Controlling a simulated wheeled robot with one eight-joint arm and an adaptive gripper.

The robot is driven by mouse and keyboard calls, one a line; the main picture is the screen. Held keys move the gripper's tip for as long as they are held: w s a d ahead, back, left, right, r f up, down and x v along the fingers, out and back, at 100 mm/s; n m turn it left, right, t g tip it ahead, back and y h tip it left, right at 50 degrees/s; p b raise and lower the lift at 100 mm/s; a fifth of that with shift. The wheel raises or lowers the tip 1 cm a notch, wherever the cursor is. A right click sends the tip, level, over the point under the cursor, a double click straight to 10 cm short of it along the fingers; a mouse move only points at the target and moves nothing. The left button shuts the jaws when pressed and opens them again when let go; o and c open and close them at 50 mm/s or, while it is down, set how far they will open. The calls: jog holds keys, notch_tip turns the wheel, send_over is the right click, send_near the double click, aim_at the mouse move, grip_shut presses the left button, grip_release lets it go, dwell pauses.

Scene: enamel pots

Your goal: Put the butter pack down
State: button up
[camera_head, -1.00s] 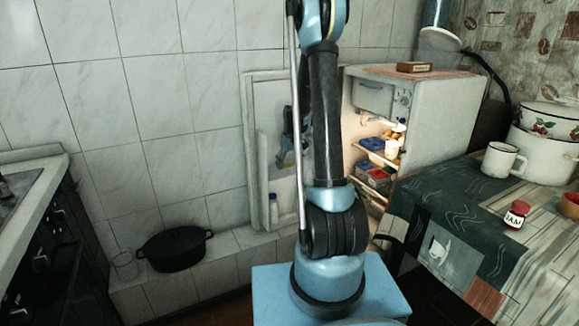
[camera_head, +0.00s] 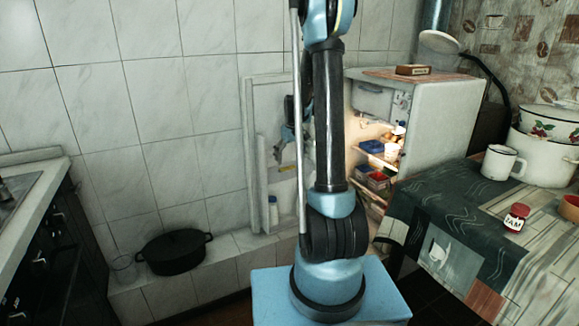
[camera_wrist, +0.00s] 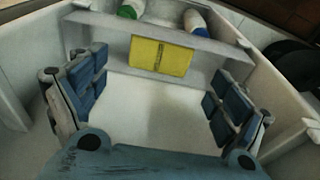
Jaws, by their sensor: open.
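The yellow butter pack (camera_wrist: 161,56) rests on a pale shelf of the open fridge door (camera_head: 249,150). In the head view only a small yellow strip of the pack (camera_head: 287,168) shows. My gripper (camera_wrist: 157,82) is open, with its blue-grey fingers wide apart. The pack lies beyond the fingertips, between their lines, and I see no finger touching it. In the head view my gripper (camera_head: 290,138) is small and partly hidden behind my arm, just above the pack.
Bottles with green and blue caps (camera_wrist: 130,10) stand past the shelf in the wrist view. The lit fridge (camera_head: 430,125) holds several items. A black pot (camera_head: 174,252) sits on the tiled ledge. A jam jar (camera_head: 517,217) and white mug (camera_head: 501,162) stand on the right table.

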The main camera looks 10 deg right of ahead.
notch_tip(320, 180, up, 6)
jog(key=s+r+m, duration=0.1)
jog(key=s+r, duration=0.4)
jog(key=s, duration=0.9)
jog(key=s+f+m, duration=0.1)
jog(key=s+f, duration=0.2)
jog(key=s, duration=1.1)
jog(key=s+f+m, duration=0.2)
jog(key=s+f, duration=0.2)
jog(key=s, duration=1.1)
jog(key=shift+s+f+t+h, duration=0.2)
jog(key=shift+f+t+h, duration=0.1)
